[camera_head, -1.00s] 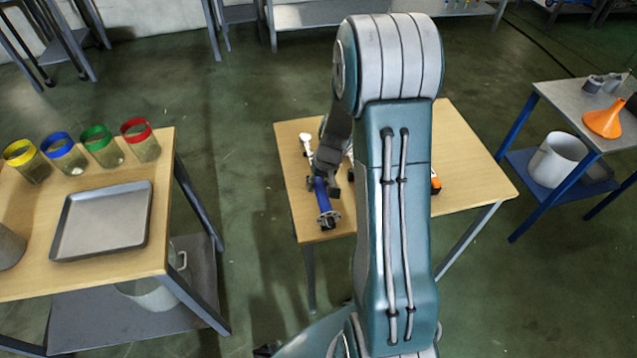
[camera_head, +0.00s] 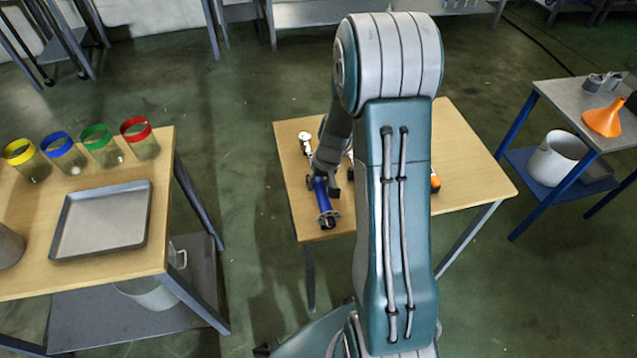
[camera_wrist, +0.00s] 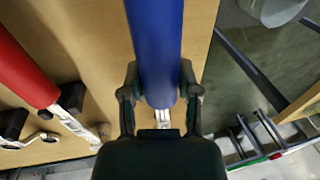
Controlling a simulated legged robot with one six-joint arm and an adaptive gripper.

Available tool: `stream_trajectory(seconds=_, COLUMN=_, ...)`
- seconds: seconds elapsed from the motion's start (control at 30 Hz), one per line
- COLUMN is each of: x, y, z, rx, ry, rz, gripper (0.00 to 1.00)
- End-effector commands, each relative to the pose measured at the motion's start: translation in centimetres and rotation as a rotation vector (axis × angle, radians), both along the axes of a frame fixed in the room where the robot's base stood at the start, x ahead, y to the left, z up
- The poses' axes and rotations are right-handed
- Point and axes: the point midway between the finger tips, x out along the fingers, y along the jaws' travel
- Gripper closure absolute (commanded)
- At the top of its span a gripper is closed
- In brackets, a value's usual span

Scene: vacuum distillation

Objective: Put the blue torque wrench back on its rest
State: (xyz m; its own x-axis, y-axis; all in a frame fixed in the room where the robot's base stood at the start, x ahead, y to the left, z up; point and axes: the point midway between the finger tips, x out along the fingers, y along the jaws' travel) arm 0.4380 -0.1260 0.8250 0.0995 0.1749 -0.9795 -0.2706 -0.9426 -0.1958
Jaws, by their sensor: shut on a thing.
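The blue torque wrench (camera_head: 321,192) is over the left part of the middle wooden table (camera_head: 466,157). Its blue handle (camera_wrist: 155,45) fills the top middle of the wrist view, with a metal shaft below it between the fingers. My gripper (camera_wrist: 160,88) is shut on the wrench near the end of the blue handle. In the head view my gripper (camera_head: 324,178) is partly hidden behind my arm. I cannot tell whether the wrench touches a rest.
In the wrist view a red-handled tool (camera_wrist: 25,70) lies left of the wrench, with dark supports by it. An orange-tipped item (camera_head: 435,183) shows beside my arm. A side table at left holds a metal tray (camera_head: 101,220) and several colour-rimmed jars.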

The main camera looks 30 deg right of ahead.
Motion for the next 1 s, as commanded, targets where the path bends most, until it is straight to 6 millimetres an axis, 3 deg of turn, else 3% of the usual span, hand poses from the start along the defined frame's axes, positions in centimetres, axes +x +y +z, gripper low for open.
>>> stream_trajectory(seconds=1.0, x=0.1, y=0.0, z=-2.1, rx=-0.001, ry=-0.003, rz=-0.001, gripper=1.0)
